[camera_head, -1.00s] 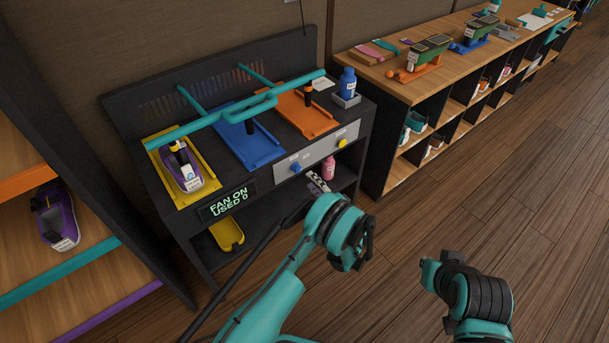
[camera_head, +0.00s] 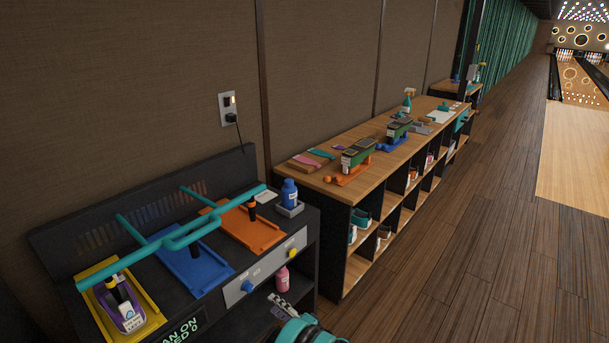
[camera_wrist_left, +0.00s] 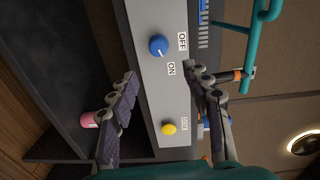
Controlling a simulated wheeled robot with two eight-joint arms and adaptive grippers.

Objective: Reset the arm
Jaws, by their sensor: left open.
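No contact with the knobs shows. My right gripper is out of view.
The station top holds a yellow tray with a purple shoe (camera_head: 122,310), a blue tray (camera_head: 193,270) and an orange tray (camera_head: 246,230) beneath a teal rail. A blue bottle (camera_head: 289,194) stands at its right, a pink bottle (camera_head: 281,280) below. A wooden shelf unit (camera_head: 335,190) stands beyond; floor is open at right.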

